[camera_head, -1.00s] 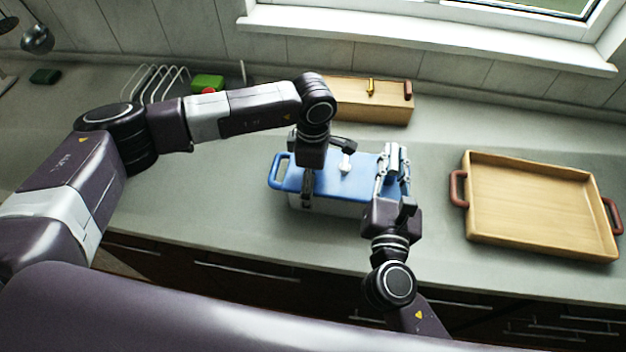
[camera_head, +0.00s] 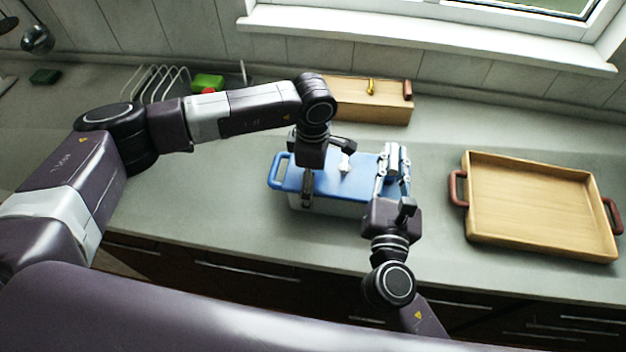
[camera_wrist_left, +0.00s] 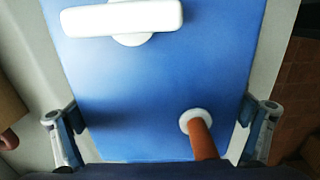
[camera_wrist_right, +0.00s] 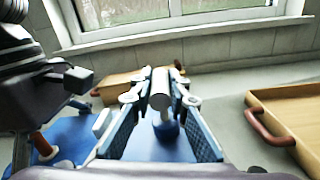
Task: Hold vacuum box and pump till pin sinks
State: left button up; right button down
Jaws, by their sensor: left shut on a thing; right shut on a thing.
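The vacuum box has a blue lid (camera_head: 325,184) over a pale body and sits on the counter. My left gripper (camera_head: 307,185) is shut across the box; its fingers lie along both sides of the lid in the left wrist view (camera_wrist_left: 160,135). The orange-brown pin (camera_wrist_left: 203,142) stands up out of a white ring in the lid. A white bar-shaped piece (camera_wrist_left: 120,17) is also on the lid. My right gripper (camera_head: 393,175) is shut on the grey cylindrical pump handle (camera_wrist_right: 160,93) at the box's right end. Its blue base shows below the handle.
A wooden tray (camera_head: 535,250) with red-brown handles stands at the right, apart from the box. A wooden box (camera_head: 372,106) stands behind. A wire rack (camera_head: 160,85) and green block (camera_head: 207,82) are back left. Counter is clear between box and tray.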

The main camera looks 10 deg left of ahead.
aim_at(387, 179)
jog(key=shift+f, duration=1.55)
jog(key=shift+r, duration=2.55)
jog(key=shift+f, duration=2.55)
jog(key=shift+r, duration=0.1)
